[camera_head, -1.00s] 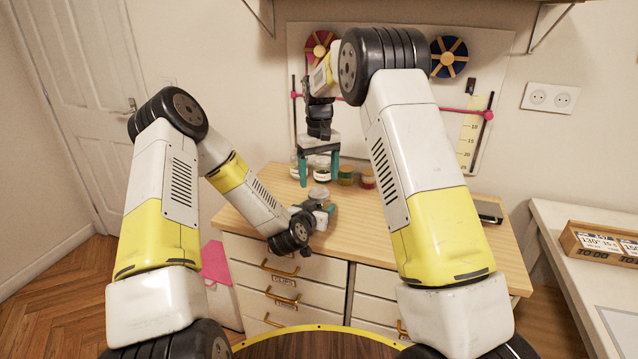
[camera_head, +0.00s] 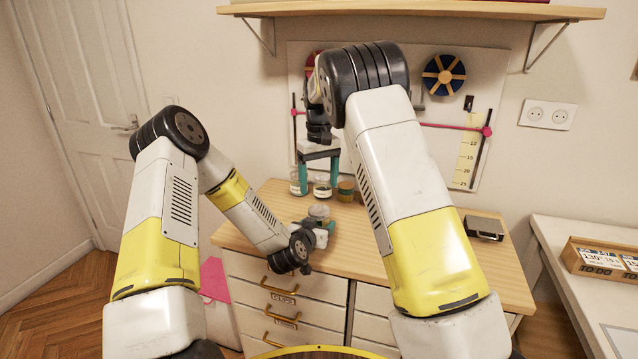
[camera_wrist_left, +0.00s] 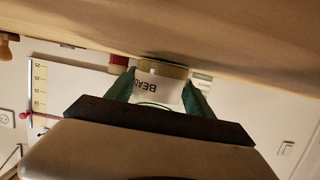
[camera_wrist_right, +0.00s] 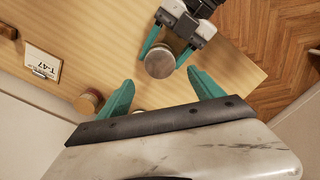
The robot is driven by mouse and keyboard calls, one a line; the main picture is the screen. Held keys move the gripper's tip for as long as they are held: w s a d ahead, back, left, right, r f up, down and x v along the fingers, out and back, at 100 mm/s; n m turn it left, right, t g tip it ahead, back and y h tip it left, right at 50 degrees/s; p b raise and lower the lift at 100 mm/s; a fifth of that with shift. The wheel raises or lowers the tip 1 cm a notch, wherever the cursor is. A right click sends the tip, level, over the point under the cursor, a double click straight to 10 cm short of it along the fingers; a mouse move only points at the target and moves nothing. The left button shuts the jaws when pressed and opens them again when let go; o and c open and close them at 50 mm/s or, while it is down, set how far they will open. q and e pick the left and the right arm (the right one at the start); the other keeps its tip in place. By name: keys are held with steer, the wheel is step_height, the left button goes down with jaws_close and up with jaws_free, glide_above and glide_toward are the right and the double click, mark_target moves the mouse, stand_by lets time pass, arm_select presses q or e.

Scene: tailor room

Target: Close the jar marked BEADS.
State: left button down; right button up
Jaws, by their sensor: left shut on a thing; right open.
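The jar marked BEADS (camera_wrist_left: 155,88) is between the teal fingers of my left gripper (camera_wrist_left: 160,77), which is shut on it. Its lettering appears upside down in the left wrist view. In the head view the jar (camera_head: 319,211) stands on the wooden dresser top. In the right wrist view its round grey-brown top (camera_wrist_right: 160,62) faces the camera; I cannot tell whether that is a lid. My right gripper (camera_head: 319,178) is open, fingers down, above the dresser. In the right wrist view the jar top lies beyond its open fingertips (camera_wrist_right: 160,80), apart from them.
A dark case (camera_head: 484,228) lies at the right end. The dresser's middle right is clear.

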mark_target(319, 209)
steer(key=shift+f, duration=4)
steer(key=shift+c, duration=0.5)
steer(key=c, duration=1.4)
steer(key=o, duration=1.6)
steer(key=shift+o, duration=0.2)
steer(key=shift+r, duration=0.1)
step_height(319, 209, up, 12)
